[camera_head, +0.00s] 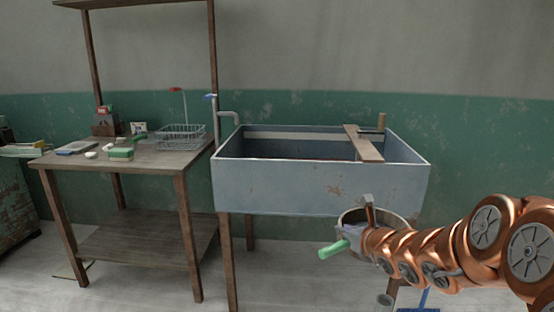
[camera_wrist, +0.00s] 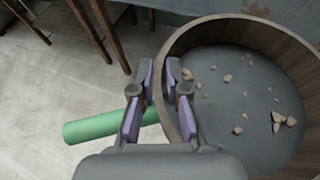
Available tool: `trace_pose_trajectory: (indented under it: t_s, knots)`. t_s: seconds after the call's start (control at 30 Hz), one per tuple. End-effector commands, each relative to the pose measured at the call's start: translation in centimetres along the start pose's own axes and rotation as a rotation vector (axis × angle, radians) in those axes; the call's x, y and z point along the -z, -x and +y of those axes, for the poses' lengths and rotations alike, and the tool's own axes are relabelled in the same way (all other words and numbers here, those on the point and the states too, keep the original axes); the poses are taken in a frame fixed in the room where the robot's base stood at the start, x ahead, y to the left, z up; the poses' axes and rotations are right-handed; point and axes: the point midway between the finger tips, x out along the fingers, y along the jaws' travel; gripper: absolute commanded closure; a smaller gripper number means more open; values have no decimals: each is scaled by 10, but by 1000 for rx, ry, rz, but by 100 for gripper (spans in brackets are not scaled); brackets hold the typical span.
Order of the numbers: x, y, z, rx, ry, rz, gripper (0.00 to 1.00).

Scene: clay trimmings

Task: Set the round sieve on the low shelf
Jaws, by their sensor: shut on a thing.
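The round sieve (camera_wrist: 240,95), with a wooden rim and a grey bottom holding several pale clay bits, fills the right of the wrist view. In the head view the sieve (camera_head: 352,215) is in front of the sink, partly hidden by my arm. My gripper (camera_wrist: 162,78) is shut on the near rim, one finger on each side. A green cylinder (camera_wrist: 95,128) sticks out left beneath the fingers; whether it joins the sieve I cannot tell. The low shelf (camera_head: 140,240) is the lower board of the wooden table at the left, apart from the sieve and looking bare.
The blue-grey sink (camera_head: 320,190), with a plank (camera_head: 364,145) across it, stands between the table and my arm. The table top (camera_head: 165,157) holds a wire basket (camera_head: 180,137) and small items. Table legs (camera_head: 187,240) frame the shelf. Floor in front is mostly clear.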

Motion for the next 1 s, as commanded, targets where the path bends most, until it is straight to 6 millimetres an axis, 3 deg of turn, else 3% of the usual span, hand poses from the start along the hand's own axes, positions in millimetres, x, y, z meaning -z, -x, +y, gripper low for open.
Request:
trace_pose_trajectory:
  t_s: [0.03, 1.0]
  knots:
    - [-18, 8, 0, 0, 1, -1, 100]
    - [-177, 73, 0, 0, 1, -1, 100]
